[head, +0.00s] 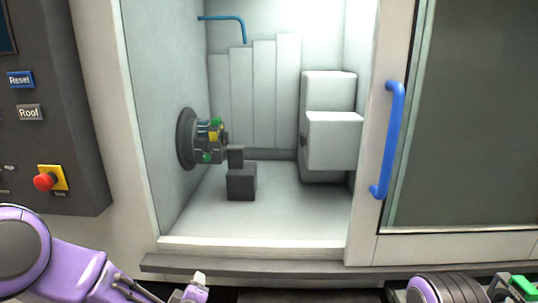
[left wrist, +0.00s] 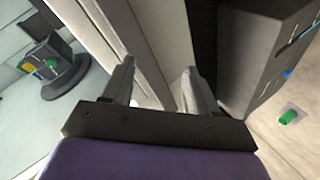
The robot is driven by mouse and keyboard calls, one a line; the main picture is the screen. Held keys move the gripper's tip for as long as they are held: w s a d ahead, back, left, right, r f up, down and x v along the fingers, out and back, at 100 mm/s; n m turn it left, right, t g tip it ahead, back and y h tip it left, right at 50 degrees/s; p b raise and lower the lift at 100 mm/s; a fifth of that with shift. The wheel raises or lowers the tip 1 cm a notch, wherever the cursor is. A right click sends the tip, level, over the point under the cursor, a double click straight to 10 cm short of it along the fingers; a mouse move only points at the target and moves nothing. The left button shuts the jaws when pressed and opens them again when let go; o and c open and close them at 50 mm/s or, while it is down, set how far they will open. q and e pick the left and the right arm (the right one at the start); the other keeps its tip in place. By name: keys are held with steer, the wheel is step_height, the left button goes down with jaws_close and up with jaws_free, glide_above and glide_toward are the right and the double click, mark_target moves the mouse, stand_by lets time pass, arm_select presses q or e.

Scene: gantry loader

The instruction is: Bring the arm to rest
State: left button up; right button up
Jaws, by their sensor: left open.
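My left gripper (left wrist: 160,82) shows in the left wrist view with its two grey fingers apart and nothing between them. Part of my purple left arm (head: 80,272) comes in at the lower left of the head view, in front of the machine. Its fingers cannot be clearly made out there. Part of my right arm (head: 450,290) shows at the bottom right of the head view; its gripper is not visible.
The machine bay is open, with a chuck (head: 202,140) on its left wall and a grey block (head: 242,182) inside. A blue door handle (head: 388,140) stands at right. A control panel (head: 50,125) with a red stop button (head: 43,182) is at left. A sill (head: 250,266) runs below the opening.

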arm_select(q)
steer(key=s+a+f+m+g, duration=0.3)
steer(key=s+f, duration=0.8)
steer(key=f, duration=0.1)
steer(key=s+a+f+m+g, duration=0.1)
steer(key=s+a+f+g, duration=0.1)
steer(key=s, duration=0.6)
steer(key=s+a+f+m+g, duration=0.1)
steer(key=s+a+f+g, duration=0.1)
steer(key=s+f, duration=0.3)
steer(key=s+a+f+m+g, duration=0.1)
steer(key=s+a+f+g, duration=0.1)
steer(key=s, duration=1)
steer(key=shift+a+f+m+g+y, duration=0.3)
steer(key=shift+a+f+g, duration=0.1)
steer(key=shift+a+f, duration=0.4)
